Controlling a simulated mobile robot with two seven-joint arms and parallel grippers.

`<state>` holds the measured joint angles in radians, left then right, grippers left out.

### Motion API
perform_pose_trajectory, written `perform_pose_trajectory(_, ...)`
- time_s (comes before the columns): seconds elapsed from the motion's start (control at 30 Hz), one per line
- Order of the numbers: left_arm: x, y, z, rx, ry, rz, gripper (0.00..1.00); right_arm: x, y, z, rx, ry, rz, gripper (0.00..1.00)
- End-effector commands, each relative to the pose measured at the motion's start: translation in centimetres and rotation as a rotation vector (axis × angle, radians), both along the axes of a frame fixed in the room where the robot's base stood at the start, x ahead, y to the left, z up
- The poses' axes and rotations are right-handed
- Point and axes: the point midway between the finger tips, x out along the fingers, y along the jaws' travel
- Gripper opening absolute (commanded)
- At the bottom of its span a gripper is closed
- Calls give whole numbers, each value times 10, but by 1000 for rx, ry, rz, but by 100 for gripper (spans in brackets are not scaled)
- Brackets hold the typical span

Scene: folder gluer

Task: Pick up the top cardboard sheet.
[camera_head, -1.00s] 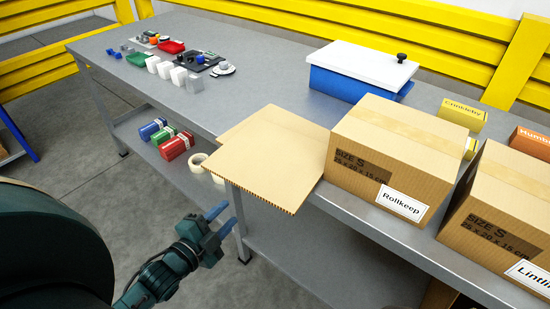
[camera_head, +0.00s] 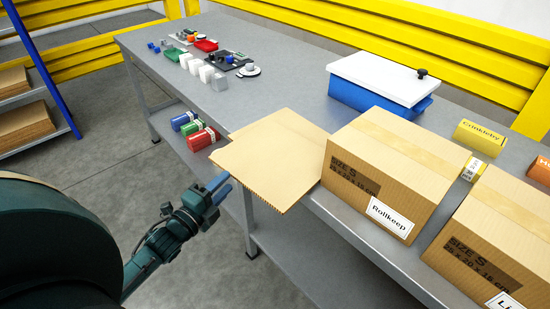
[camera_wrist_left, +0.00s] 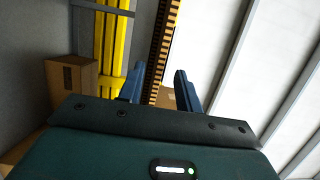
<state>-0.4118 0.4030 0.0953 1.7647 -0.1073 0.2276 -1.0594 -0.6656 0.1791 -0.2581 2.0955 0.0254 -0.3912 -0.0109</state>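The top cardboard sheet (camera_head: 265,160) is flat and tan, lying at the table's front edge with its near corner overhanging. A sliver of another sheet (camera_head: 236,133) seems to show under its far left side. My left gripper (camera_head: 220,188) is just left of and below the overhanging edge. Its two blue fingers are apart and empty. In the left wrist view, the corrugated sheet edge (camera_wrist_left: 162,50) runs ahead of the gap between the fingers (camera_wrist_left: 160,80); I cannot tell whether it is between them. My right gripper is out of view.
A closed box labelled Rollkeep (camera_head: 385,170) stands right beside the sheet, with a second box (camera_head: 490,240) further right. A blue bin with a white lid (camera_head: 380,82) is behind. Small parts (camera_head: 205,60) lie at the far left of the grey table (camera_head: 285,80).

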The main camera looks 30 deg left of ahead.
Motion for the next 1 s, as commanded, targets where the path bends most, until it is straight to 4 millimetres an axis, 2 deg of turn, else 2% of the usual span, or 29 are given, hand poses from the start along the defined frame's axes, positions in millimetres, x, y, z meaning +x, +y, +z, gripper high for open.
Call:
perform_pose_trajectory(0.1,21,-2,1,2,-1,0,35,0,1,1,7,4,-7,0)
perform_pose_trajectory(0.37,40,-4,1,0,1,0,35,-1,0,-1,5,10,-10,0)
perform_pose_trajectory(0.63,78,-10,2,-1,0,1,35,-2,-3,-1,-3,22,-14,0)
perform_pose_trajectory(0.77,86,-11,1,0,1,0,35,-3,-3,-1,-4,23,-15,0)
perform_pose_trajectory(1.0,86,-12,0,0,2,0,33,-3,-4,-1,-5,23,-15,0)
